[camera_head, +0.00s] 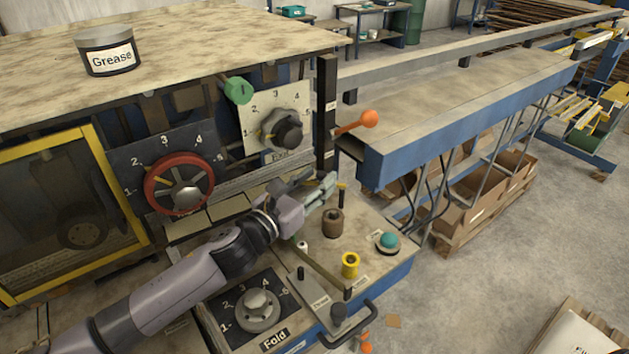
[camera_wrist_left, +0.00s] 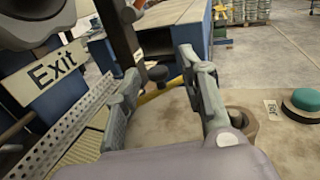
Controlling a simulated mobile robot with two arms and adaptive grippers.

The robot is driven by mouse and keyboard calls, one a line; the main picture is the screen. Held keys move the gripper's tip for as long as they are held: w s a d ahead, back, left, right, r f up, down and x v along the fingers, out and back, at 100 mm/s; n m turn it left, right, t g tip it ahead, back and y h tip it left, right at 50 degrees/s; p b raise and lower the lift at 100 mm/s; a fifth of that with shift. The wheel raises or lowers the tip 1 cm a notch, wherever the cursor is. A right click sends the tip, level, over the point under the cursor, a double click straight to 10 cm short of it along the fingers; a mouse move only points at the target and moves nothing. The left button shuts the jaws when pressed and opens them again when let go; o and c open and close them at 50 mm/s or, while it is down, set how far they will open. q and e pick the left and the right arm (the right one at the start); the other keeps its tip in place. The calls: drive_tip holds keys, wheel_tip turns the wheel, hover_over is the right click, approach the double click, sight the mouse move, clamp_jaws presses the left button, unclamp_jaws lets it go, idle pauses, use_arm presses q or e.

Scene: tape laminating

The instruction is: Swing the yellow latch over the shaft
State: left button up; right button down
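The yellow latch (camera_wrist_left: 160,92) shows in the left wrist view as a thin yellow bar, with a black knob (camera_wrist_left: 158,73) by it. My left gripper (camera_wrist_left: 162,97) is open, its two fingers apart on either side of the bar; I cannot tell if they touch it. In the head view this gripper (camera_head: 319,188) is over the back of the machine's small table and covers most of the latch. A small yellow piece (camera_head: 342,186) on a black pin shows just right of the fingers. I cannot tell which part is the shaft. My right gripper is out of view.
A brown round bushing (camera_head: 333,224) and a teal button (camera_head: 388,241) stand right of my gripper. A yellow collar (camera_head: 350,264) and the Fold dial (camera_head: 258,308) are nearer.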

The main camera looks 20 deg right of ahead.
use_arm(q)
drive_tip(key=v, duration=1.2)
